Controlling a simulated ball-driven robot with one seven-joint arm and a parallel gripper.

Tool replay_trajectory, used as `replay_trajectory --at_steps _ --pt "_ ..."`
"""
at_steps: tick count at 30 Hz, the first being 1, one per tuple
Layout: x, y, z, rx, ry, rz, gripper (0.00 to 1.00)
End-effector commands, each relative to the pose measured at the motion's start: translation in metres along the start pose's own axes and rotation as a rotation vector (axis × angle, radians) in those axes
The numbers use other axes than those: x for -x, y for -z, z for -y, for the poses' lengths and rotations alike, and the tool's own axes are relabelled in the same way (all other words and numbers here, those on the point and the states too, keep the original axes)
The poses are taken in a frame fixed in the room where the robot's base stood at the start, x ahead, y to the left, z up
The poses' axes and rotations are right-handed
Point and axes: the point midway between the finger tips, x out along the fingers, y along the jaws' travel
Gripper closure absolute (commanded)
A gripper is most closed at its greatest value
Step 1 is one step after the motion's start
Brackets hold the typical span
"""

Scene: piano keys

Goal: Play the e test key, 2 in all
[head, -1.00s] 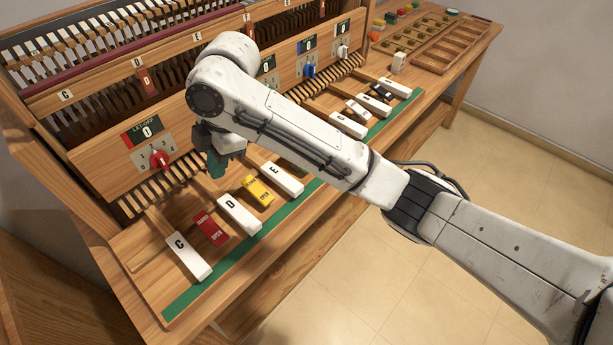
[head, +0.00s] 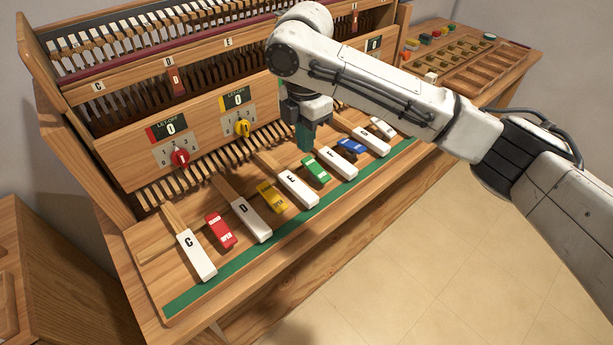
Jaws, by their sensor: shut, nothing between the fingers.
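The white E key (head: 298,188) lies in the front row of lettered keys, between a yellow tag block (head: 272,197) and a green one (head: 316,170). It looks level with its neighbours. My gripper (head: 304,143) points down with its teal fingers shut and empty. In the picture it is just above and behind the E key and green block, left of the F key (head: 337,163). I cannot tell its exact height, but no contact with a key shows. The E let-off dial is hidden behind my arm.
The C key (head: 196,255) and D key (head: 251,219) are to the left, with a red block (head: 220,231) between them. The let-off panels read 0, with a red knob (head: 180,157) and yellow knob (head: 243,128). Trays (head: 490,62) lie at the far right.

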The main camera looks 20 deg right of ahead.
Motion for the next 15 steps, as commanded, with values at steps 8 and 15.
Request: replay_trajectory --at_steps 8,15 --pt "-0.033 0.0 0.001 -0.001 0.004 -0.001 1.0" --pt "-0.081 0.0 0.001 -0.002 0.002 -0.001 1.0"
